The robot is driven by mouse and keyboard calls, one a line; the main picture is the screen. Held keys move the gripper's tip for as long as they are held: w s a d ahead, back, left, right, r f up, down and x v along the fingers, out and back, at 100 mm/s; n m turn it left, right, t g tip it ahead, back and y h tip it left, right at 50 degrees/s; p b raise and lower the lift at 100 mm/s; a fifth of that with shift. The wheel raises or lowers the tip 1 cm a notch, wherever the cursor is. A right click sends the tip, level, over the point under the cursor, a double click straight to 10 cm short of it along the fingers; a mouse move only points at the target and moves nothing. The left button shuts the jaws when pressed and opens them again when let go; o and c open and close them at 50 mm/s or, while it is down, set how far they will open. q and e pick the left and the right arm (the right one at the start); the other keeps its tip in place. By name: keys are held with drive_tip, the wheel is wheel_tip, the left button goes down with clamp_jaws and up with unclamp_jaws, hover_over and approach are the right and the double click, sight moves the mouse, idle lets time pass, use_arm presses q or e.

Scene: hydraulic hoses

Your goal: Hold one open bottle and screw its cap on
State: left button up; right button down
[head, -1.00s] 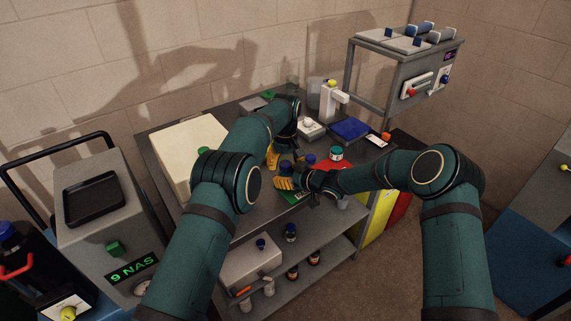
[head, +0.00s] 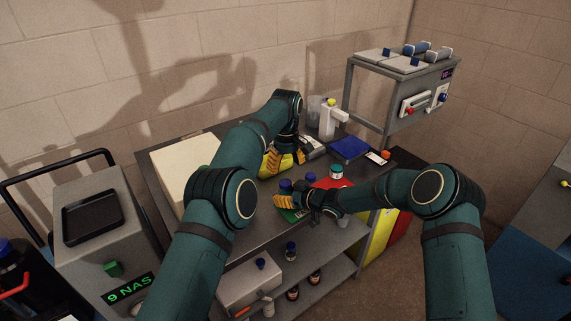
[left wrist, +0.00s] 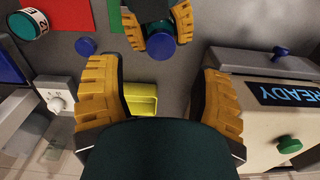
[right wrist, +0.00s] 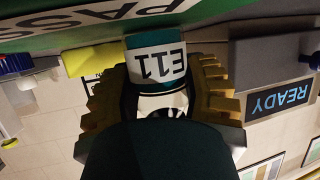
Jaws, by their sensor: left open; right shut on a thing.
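A bottle with a white and teal label reading E11 (right wrist: 157,62) stands upright between the fingers of my right gripper (right wrist: 160,95), which is shut on it. In the left wrist view a round blue top (left wrist: 160,45) shows at those fingertips; I cannot tell if it is a seated cap. It also shows in the head view (head: 285,185). My left gripper (head: 284,160) is open, above and behind the bottle, over a yellow tray (left wrist: 142,98). Nothing shows gripped between its fingers. A second blue round top (left wrist: 85,46) stands beside the held bottle, apart from it.
A green mat (right wrist: 60,20) and a red mat (left wrist: 65,12) lie on the bench. A white jar with a teal lid (head: 336,171) stands on the right. A cream box (head: 180,165) with a READY display fills the left side. A blue pad (head: 350,149) lies at the back right.

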sight(285, 182)
use_arm(q)
drive_tip(key=shift+a+r+n, duration=0.1)
drive_tip(key=shift+r+n, duration=0.3)
drive_tip(key=shift+f, duration=0.1)
drive_tip(key=shift+f, duration=3.9)
clamp_jaws()
